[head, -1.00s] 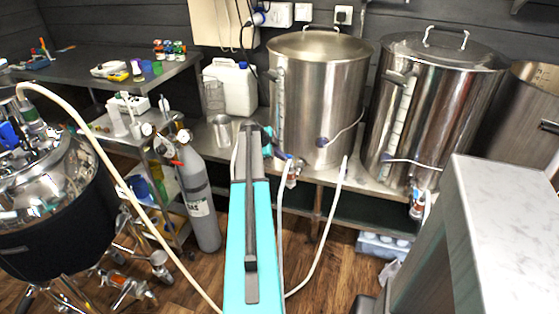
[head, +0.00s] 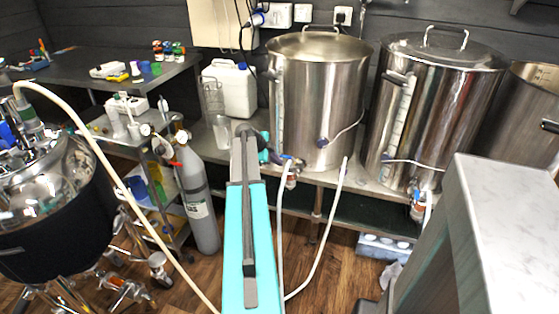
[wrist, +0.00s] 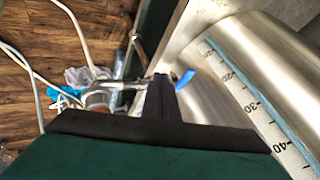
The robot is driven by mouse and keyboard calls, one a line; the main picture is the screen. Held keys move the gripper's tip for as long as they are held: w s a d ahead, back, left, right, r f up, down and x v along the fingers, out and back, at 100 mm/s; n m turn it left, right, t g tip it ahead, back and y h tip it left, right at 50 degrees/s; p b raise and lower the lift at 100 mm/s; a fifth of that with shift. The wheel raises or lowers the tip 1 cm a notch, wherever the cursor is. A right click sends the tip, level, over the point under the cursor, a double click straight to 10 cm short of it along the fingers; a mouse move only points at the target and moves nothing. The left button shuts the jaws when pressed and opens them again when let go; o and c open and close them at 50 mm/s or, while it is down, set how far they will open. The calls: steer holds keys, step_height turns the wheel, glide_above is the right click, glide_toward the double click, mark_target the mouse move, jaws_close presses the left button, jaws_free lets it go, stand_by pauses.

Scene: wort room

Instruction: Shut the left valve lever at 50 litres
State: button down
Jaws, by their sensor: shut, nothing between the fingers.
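The valve body (wrist: 103,97) is left of the fingers. My gripper (wrist: 160,90) is shut and empty. In the head view my arm mostly hides it.
A second kettle (head: 435,110) with its own valve stands to the right. A gas cylinder (head: 194,195) stands left of my arm. A pale hose (head: 325,230) loops down to the floor. A marble-topped counter (head: 510,220) fills the right foreground.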

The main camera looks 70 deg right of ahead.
steer(key=v, duration=1)
steer(key=shift+a, duration=0.2)
